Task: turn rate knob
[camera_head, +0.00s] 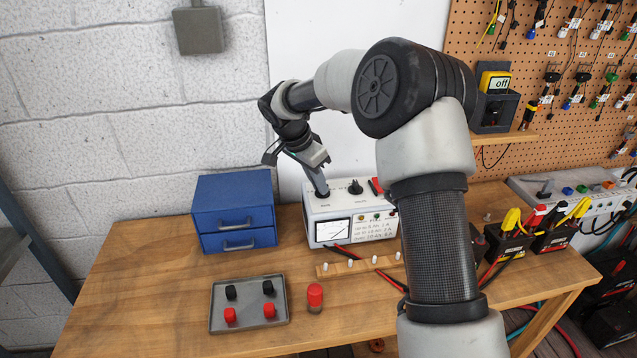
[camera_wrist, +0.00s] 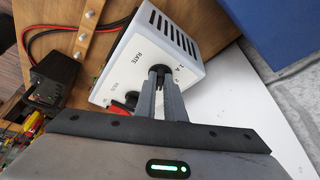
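The white tester box (camera_head: 322,207) stands at the back of the bench, with a meter on its front and knobs on top. My gripper (camera_head: 323,192) points down onto the box's top left from above. In the wrist view, the fingertips (camera_wrist: 161,72) sit close on either side of the dark rate knob (camera_wrist: 160,78), beside the RATE lettering. The gripper looks shut on this knob, which the fingers mostly hide. The knob's pointer direction cannot be read. A second black knob (camera_head: 355,187) stands to its right, and it also shows in the wrist view (camera_wrist: 131,97).
A blue drawer box (camera_head: 235,208) stands left of the tester. A grey tray (camera_head: 277,324) with red and black caps and a red-topped cylinder (camera_head: 315,295) are in front. A wooden strip with pegs (camera_head: 338,268) and red and black leads lie before the tester. Batteries (camera_head: 505,243) stand right.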

